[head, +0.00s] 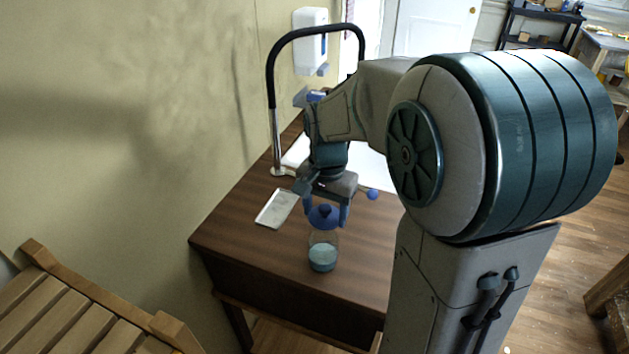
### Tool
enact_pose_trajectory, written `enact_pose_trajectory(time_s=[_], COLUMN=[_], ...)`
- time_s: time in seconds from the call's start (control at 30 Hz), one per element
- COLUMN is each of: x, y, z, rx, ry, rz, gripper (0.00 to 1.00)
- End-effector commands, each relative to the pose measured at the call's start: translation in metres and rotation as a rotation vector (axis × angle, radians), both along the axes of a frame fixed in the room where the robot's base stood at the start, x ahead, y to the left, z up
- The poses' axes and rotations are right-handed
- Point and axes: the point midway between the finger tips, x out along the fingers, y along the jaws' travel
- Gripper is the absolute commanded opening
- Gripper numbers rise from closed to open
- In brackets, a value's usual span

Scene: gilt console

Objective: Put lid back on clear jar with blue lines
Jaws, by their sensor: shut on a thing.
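The clear jar (322,243) stands upright on the brown wooden table near its front part, with a blue-grey band or filling in its lower part. Its blue lines cannot be made out at this size. My gripper (326,214) points down above the jar, its two blue fingers on either side of the blue lid (323,217). It is shut on the lid, which has a small knob on top. The lid is right over the jar's mouth. I cannot tell whether it touches the rim or hangs just above it.
The table (258,246) has clear wood left of and in front of the jar. A flat pale tray (277,208) lies behind left. A tall black curved pipe (271,75) rises at the back. A blue ball (372,194) sits behind right. A slatted wooden bench (75,310) is lower left.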

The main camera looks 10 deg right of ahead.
Motion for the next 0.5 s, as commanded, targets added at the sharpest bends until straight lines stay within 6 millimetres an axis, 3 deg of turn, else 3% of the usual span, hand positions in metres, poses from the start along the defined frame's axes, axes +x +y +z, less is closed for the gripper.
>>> enact_pose_trajectory(time_s=[0.27, 0.5], x=[0.000, 0.000], y=[0.000, 0.000], z=[-0.006, -0.024], rx=[0.000, 0.000], ry=[0.000, 0.001], rz=[0.000, 0.000], gripper=[0.40, 0.40])
